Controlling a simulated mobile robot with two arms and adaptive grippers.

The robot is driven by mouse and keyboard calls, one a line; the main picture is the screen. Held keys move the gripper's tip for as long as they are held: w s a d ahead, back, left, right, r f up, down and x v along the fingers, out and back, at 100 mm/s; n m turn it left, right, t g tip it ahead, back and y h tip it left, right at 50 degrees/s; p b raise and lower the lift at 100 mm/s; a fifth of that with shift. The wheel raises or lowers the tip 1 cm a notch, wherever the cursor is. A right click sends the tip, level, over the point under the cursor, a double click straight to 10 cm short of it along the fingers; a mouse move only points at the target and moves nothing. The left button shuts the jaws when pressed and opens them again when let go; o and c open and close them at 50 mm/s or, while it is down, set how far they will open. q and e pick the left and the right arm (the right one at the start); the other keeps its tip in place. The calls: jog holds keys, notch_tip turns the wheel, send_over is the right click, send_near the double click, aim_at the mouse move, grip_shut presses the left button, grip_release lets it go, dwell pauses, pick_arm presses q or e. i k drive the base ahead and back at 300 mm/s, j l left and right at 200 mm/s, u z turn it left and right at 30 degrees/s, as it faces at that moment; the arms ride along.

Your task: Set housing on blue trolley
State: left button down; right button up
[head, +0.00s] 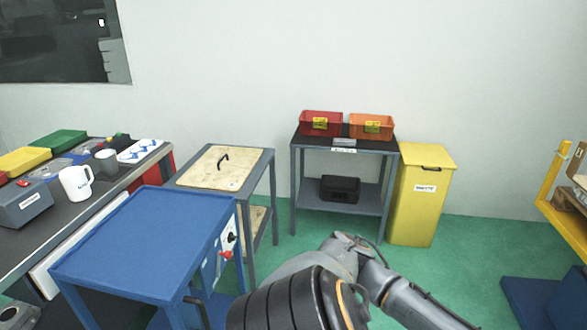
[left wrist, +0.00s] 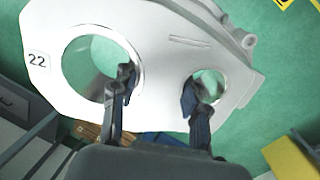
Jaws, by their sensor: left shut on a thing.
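The housing (left wrist: 160,50) is a pale metal casting marked 22, with one large and one smaller round bore. It fills much of the left wrist view. My left gripper (left wrist: 158,82) is shut on it, with one finger at the large bore and the other at the small bore, across the metal between them. The blue trolley (head: 140,235) stands at the lower left of the head view, its flat top bare. Neither the housing nor my left gripper can be made out in the head view. My right gripper is not in view.
A grey bench with a mug (head: 76,183) and bins stands left of the trolley. A wood-topped table (head: 212,174) is close behind it. A shelf table holds a red bin (head: 321,123) and an orange bin (head: 371,126), beside a yellow waste bin (head: 421,200).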

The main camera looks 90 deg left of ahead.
aim_at(153, 232)
jog(key=u, duration=1.45)
